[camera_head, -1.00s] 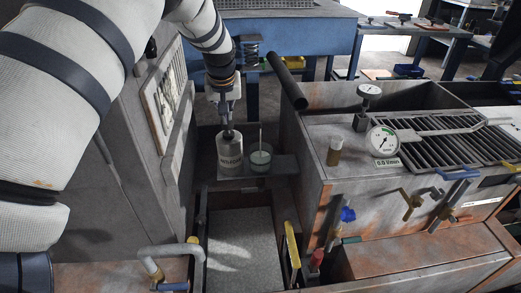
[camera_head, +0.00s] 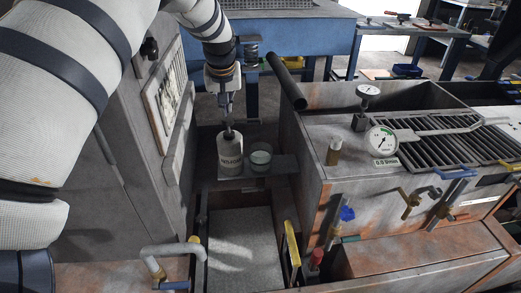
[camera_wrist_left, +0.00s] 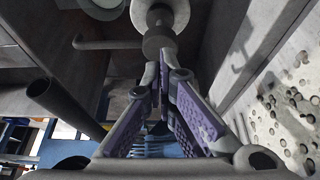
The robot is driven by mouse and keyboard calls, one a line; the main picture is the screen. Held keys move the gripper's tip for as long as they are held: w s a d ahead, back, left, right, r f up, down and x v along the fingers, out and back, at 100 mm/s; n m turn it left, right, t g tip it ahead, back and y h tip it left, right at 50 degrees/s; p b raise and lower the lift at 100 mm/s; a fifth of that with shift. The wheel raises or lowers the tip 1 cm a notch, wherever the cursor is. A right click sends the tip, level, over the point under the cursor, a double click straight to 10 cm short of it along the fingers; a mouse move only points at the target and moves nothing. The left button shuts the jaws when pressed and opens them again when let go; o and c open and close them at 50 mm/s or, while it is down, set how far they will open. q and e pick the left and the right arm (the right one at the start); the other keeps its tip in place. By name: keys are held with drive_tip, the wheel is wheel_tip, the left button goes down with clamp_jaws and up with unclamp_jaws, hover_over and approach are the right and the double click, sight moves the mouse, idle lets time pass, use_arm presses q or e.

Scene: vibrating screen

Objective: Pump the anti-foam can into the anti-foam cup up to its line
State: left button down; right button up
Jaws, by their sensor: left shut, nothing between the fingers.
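The white anti-foam can (camera_head: 229,158) stands upright on a dark shelf, with its label facing me. The anti-foam cup (camera_head: 260,161) stands just right of it and holds pale liquid; its line and exact level are too small to tell. My left gripper (camera_head: 227,118) points down over the can's pump, its fingers shut and empty. In the left wrist view, the closed fingertips (camera_wrist_left: 162,70) are at the dark pump knob (camera_wrist_left: 158,42); whether they touch it I cannot tell. The spout (camera_wrist_left: 100,44) runs left from the pump. The cup is only partly visible there.
A black pipe (camera_head: 287,82) and the screen's tank (camera_head: 320,170) are to the right.

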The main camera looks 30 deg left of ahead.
idle(0.3)
use_arm(q)
wheel_tip(320, 180, up, 6)
drive_tip(key=shift+p, duration=0.45)
use_arm(e)
drive_tip(key=shift+w+r+t, duration=0.3)
drive_tip(key=shift+w+r, duration=0.25)
drive_tip(key=shift+w, duration=0.05)
